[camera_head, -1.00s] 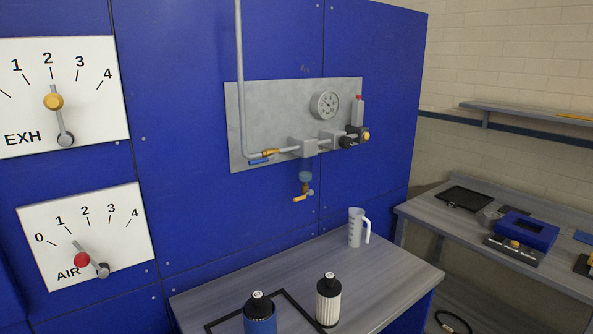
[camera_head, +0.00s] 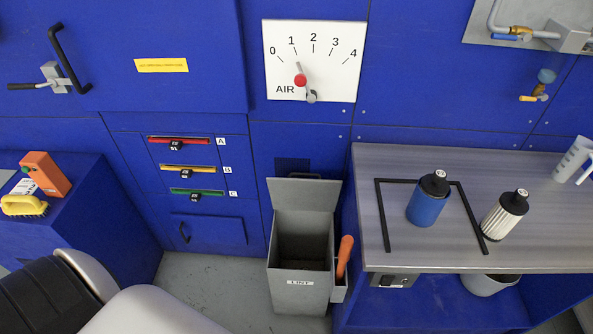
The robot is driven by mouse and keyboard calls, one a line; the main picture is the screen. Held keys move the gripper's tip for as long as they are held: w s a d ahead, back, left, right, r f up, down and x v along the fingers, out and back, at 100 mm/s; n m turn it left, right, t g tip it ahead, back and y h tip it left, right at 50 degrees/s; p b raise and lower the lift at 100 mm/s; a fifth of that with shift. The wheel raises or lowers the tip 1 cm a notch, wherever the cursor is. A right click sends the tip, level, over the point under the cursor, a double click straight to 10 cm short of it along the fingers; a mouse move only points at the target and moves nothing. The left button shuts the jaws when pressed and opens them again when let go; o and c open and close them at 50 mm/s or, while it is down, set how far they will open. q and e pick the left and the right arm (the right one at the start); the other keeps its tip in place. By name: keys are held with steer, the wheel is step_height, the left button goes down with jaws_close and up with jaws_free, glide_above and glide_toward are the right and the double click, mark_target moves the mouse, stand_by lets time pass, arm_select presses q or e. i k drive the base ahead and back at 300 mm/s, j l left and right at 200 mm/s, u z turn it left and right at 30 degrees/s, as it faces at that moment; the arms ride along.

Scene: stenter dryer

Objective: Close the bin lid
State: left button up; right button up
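The grey bin (camera_head: 299,282) labelled LINT stands on the floor against the blue machine, left of the workbench. Its lid (camera_head: 303,194) is open, raised upright at the back of the bin. The dark inside of the bin shows. An orange-handled tool (camera_head: 344,256) sits in a holder on the bin's right side. Neither gripper is in view. Only rounded parts of my own body show at the bottom left.
The workbench (camera_head: 440,257) on the right carries a blue canister (camera_head: 428,198), a white ribbed canister (camera_head: 504,214) and a jug (camera_head: 573,159). A blue cabinet (camera_head: 95,222) stands left with a yellow brush (camera_head: 24,205). Grey floor (camera_head: 215,287) is clear left of the bin.

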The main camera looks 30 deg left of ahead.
mark_target(289, 194)
steer(key=u, duration=0.9)
steer(key=z, duration=0.15)
